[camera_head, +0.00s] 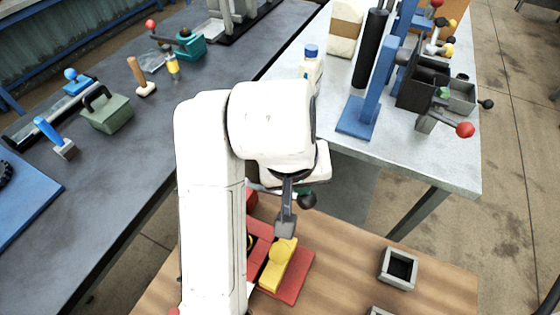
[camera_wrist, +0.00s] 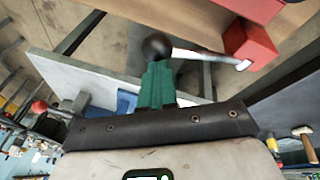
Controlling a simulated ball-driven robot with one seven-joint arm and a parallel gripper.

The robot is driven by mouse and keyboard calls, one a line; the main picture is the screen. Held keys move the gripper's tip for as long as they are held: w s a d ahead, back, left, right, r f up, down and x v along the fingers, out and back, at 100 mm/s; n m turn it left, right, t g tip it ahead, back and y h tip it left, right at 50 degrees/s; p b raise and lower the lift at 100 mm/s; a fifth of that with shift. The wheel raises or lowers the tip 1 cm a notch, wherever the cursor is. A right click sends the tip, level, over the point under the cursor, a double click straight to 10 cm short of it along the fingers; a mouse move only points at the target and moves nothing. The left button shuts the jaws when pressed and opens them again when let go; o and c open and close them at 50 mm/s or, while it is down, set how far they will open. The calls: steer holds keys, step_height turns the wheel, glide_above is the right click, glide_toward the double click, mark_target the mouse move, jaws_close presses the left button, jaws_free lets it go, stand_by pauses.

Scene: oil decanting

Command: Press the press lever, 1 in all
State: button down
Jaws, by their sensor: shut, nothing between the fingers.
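A lever with a black ball knob (camera_head: 307,201) on a silver rod reaches right from a red block (camera_head: 251,201) at the wooden bench, partly hidden by my arm. I take it for the press lever. In the wrist view, the black knob (camera_wrist: 157,46) is just beyond my fingertips, and the rod (camera_wrist: 205,57) runs right to the red block (camera_wrist: 250,42). My gripper (camera_wrist: 157,72) is shut and empty, its green fingers close together. In the head view, my gripper (camera_head: 304,189) is just above the knob; I cannot tell whether they touch.
A yellow piece (camera_head: 278,264) sits on a red base (camera_head: 293,283) below my arm. A grey square holder (camera_head: 398,269) stands to its right. A blue stand (camera_head: 369,100) with a red-knobbed handle (camera_head: 465,129) beside it is on the grey table.

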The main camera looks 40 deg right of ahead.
stand_by(0.3)
steer(key=w+a+r+p, duration=0.2)
steer(key=w+r+p, duration=0.3)
steer(key=w+r, duration=0.1)
steer(key=shift+w+a+r, duration=0.15)
steer(key=shift+w+a, duration=0.05)
steer(key=shift+a, duration=0.15)
stand_by(1.0)
steer(key=shift+w+a+r+p, duration=0.35)
steer(key=shift+w+r+p, duration=0.5)
steer(key=shift+w+a+r+p, duration=0.35)
steer(key=shift+w+r+p, duration=0.45)
steer(key=shift+w, duration=0.05)
steer(key=shift+d, duration=0.1)
